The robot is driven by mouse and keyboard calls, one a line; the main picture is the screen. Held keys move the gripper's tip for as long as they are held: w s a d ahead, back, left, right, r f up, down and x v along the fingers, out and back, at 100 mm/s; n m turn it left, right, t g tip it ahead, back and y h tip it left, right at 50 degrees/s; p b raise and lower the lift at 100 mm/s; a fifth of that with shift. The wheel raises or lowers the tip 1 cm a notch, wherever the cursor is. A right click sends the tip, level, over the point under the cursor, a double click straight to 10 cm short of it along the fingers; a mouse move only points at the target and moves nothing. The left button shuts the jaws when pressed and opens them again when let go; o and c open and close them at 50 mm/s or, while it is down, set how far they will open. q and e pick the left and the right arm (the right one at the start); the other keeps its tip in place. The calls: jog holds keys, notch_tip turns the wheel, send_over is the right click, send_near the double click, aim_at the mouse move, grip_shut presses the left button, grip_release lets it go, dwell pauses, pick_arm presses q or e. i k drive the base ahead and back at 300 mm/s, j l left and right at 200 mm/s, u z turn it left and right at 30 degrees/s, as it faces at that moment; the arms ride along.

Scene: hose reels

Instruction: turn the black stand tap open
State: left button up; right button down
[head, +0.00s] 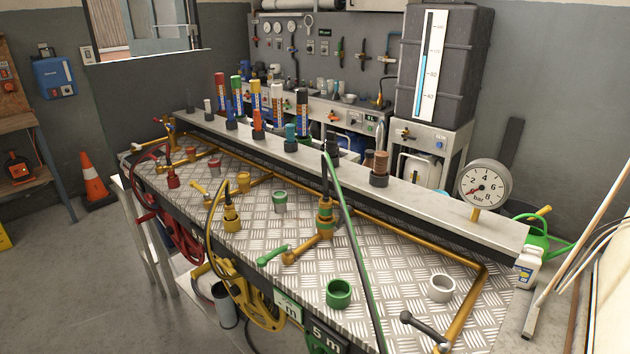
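The black stand tap shows as a black lever (424,327) at the front right of the ribbed metal bench top. Its rounded free end points to the upper left. Its other end meets the brass pipe (466,305) near the bottom edge of the picture, where the valve body is partly cut off. The lever lies roughly crosswise to the pipe. Neither of my grippers is in the head view, and nothing is touching the lever.
A green lever (272,255) and yellow lever (201,188) sit on other taps. A green hose (350,235) crosses the bench left of the black lever. A green cup (338,293) and white cup (440,287) stand nearby. A pressure gauge (485,187) stands behind.

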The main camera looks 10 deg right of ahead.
aim_at(406, 318)
jog(key=i+l+z, duration=0.1)
jog(key=l+z, duration=0.15)
jog(key=z, duration=0.15)
jog(key=i+l+z, duration=0.1)
jog(key=l+z, duration=0.25)
jog(key=i+j, duration=0.1)
jog(key=j, duration=0.75)
jog(key=i+j+u, duration=0.1)
jog(key=j, duration=0.3)
